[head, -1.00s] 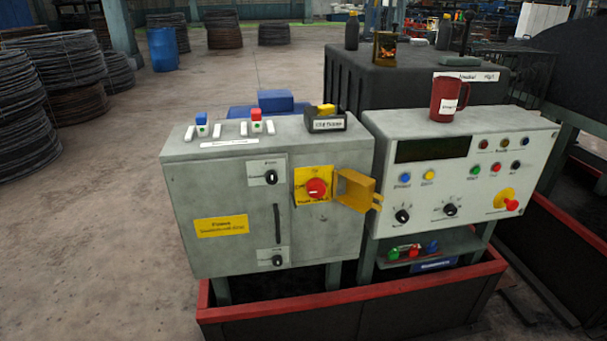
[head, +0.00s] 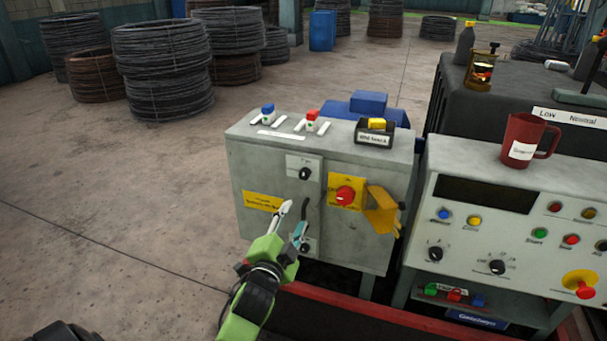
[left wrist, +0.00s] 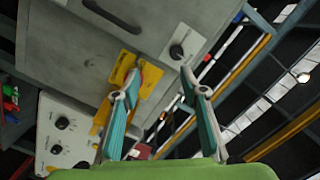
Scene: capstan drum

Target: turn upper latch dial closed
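The upper latch dial (head: 305,173) is a black knob on a light plate on the grey cabinet (head: 240,172). It also shows in the left wrist view (left wrist: 177,52), beyond my fingertips. I cannot tell which way its pointer is set. My left gripper (head: 294,212) is open and empty, in front of the cabinet and below the dial in the head view. Its spread fingers (left wrist: 160,77) show in the left wrist view, apart from the dial. The gripper partly hides the lower latch dial (head: 305,247). My right gripper is not in view.
A dark vertical handle (head: 304,217) is below the upper dial. A red rotary switch (head: 345,195) on a yellow plate and an open yellow flap (head: 381,210) are to its right. A white control panel (head: 470,240) stands right of the cabinet.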

